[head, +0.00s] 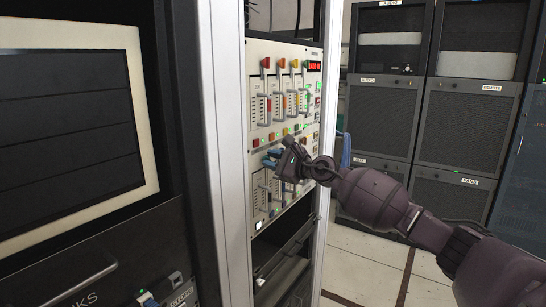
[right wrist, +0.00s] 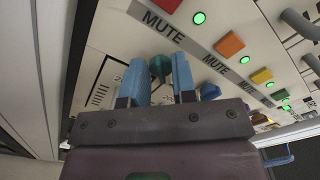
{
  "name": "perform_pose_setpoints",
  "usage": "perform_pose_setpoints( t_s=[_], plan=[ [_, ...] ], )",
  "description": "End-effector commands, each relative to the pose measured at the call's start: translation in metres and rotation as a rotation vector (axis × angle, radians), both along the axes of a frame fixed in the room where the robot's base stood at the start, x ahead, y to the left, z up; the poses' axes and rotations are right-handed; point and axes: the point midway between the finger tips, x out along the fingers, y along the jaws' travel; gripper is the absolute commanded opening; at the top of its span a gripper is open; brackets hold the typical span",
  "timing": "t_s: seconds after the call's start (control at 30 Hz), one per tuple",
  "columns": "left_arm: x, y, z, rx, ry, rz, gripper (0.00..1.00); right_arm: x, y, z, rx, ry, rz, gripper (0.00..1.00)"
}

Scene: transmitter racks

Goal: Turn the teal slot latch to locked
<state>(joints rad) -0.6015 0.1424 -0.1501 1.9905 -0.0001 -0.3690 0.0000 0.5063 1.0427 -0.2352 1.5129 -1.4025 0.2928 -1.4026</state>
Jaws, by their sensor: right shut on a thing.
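The teal slot latch (right wrist: 160,67) is a small teal knob on the pale rack panel. In the right wrist view it sits between the tips of my right gripper's blue fingers. My right gripper (right wrist: 160,80) is shut on it. In the head view my right gripper (head: 272,158) reaches in from the right to the left part of the lower row of modules. There the fingers and wrist hide the latch, and I cannot tell its angle. My left gripper is not in view.
A blue latch (right wrist: 210,91) sits right of the fingers. A MUTE label strip (right wrist: 165,24) and coloured buttons (right wrist: 229,45) lie just above. In the head view, grey handles (head: 267,110) stick out from the upper modules. A white rack post (head: 228,150) stands left; open floor (head: 365,262) lies right.

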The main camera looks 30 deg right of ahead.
Motion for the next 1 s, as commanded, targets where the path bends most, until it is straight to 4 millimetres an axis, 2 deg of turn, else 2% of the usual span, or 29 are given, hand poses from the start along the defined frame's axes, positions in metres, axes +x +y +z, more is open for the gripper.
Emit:
perform_pose_setpoints(
  t_s=[0.1, 0.5, 1.0],
  plan=[
    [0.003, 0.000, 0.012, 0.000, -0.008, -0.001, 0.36, 0.000, 0.000, 0.002, 0.104, 0.045, 0.000, 0.02],
    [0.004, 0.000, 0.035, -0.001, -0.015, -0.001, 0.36, 0.001, -0.002, 0.002, 0.445, 0.187, -0.001, 0.02],
    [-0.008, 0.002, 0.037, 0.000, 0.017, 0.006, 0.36, 0.001, -0.003, 0.001, 0.710, 0.296, -0.001, 0.02]
  ],
)
